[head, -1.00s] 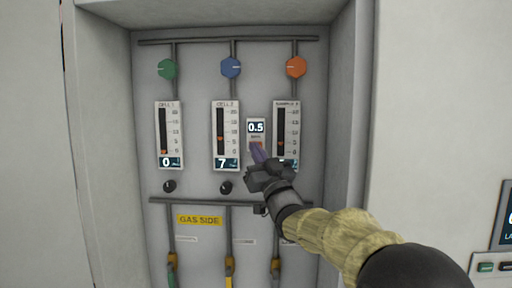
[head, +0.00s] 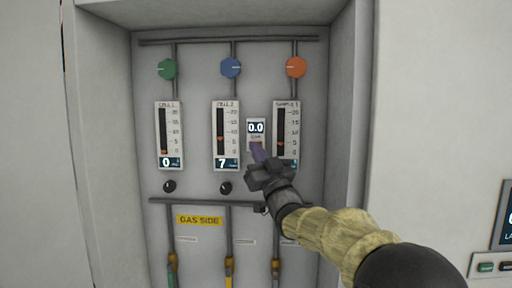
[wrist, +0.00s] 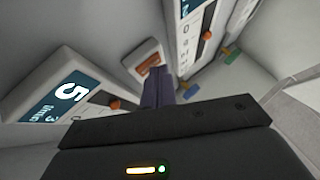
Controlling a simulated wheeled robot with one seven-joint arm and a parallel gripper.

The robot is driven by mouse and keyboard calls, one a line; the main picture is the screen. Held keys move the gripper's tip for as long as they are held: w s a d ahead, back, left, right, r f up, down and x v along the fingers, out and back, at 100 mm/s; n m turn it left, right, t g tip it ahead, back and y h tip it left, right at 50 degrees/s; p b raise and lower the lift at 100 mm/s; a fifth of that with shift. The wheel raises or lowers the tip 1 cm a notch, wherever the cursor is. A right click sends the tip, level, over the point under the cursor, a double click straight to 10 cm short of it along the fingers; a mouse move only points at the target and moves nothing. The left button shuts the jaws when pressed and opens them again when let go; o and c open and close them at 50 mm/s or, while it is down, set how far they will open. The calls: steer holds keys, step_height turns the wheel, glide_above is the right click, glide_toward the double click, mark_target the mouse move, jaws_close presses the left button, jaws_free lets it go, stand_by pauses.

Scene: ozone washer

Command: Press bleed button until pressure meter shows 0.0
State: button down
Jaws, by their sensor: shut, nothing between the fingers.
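The pressure meter (head: 256,128) is a small white panel between the middle and right flow gauges in the head view, and its display reads 0.0. The bleed button (wrist: 149,66) shows as an orange-brown patch on its panel in the wrist view. My gripper (head: 257,150) is shut and empty, with its purple fingertips at the lower part of the meter panel. In the wrist view the fingertips (wrist: 157,86) lie just at the button; whether they touch it I cannot tell. They hide part of the button in the head view.
The left gauge (head: 168,135) reads 0 and the middle gauge (head: 226,136) reads 7. The right gauge (head: 286,130) is partly covered by my gripper. Green (head: 167,69), blue (head: 231,68) and orange (head: 296,67) knobs sit above. Recess walls stand on both sides.

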steer(key=shift+s+f, duration=0.1)
steer(key=shift+s, duration=0.05)
steer(key=shift+s+b, duration=0.15)
steer(key=shift+b, duration=0.35)
steer(key=shift+s+b, duration=0.45)
steer(key=shift+s, duration=0.05)
steer(key=s+b, duration=0.4)
steer(key=s, duration=0.1)
steer(key=shift+a, duration=0.1)
stand_by(0.6)
